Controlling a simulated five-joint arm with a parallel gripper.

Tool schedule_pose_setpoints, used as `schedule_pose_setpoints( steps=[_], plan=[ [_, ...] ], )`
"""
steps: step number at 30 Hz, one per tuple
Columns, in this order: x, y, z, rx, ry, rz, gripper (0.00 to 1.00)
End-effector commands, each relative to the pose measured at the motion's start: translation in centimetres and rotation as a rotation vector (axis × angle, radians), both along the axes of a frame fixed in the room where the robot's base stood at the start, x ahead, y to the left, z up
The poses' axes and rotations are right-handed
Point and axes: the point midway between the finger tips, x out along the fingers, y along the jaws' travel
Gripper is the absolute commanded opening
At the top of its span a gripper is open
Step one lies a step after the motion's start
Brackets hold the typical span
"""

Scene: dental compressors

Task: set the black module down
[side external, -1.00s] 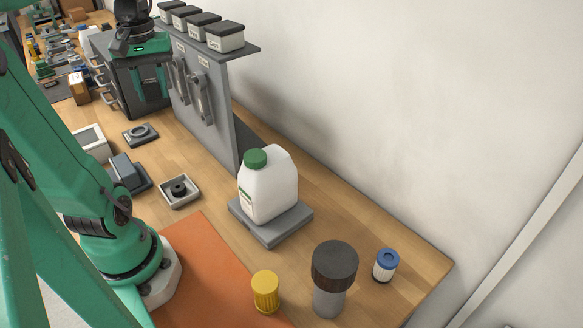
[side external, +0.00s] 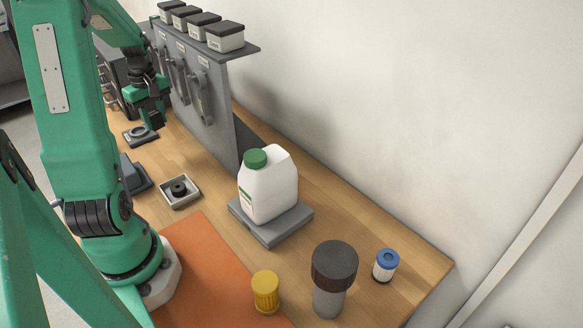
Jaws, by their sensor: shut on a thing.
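My gripper (side external: 151,108) is at the upper left, in front of the grey upright panel. It is shut on a small dark thing, the black module (side external: 154,119), mostly hidden by the jaws. The gripper hangs above and slightly right of a grey square plate with a round ring (side external: 138,135) on the bench. I cannot tell the exact gap between the module and the plate.
The grey panel (side external: 221,115) with hanging tools and lidded boxes (side external: 226,37) stands right of my gripper. A small tray (side external: 181,203) holds a black ring. A white jug (side external: 270,187), yellow cap (side external: 265,291), black-topped cylinder (side external: 333,265) and blue-topped filter (side external: 386,265) stand nearer.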

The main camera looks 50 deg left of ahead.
Motion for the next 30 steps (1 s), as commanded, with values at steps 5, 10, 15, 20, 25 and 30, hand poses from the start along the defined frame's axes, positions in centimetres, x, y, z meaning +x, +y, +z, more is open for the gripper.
schedule_pose_setpoints(
  steps=[5, 10, 15, 20, 25, 30],
  plan=[
    [1.5, 2.6, -0.7, -0.001, 0.001, -0.085, 0.09],
    [2.6, 4.2, -0.8, 0.000, 0.000, -0.162, 0.09],
    [3.1, 4.9, -0.8, -0.001, 0.000, -0.202, 0.09],
    [3.2, 5.1, -0.8, 0.000, 0.000, -0.213, 0.09],
    [3.2, 5.1, -1.3, -0.002, 0.001, -0.212, 0.09],
    [3.2, 5.0, -3.1, -0.005, 0.002, -0.212, 0.09]
  ],
)
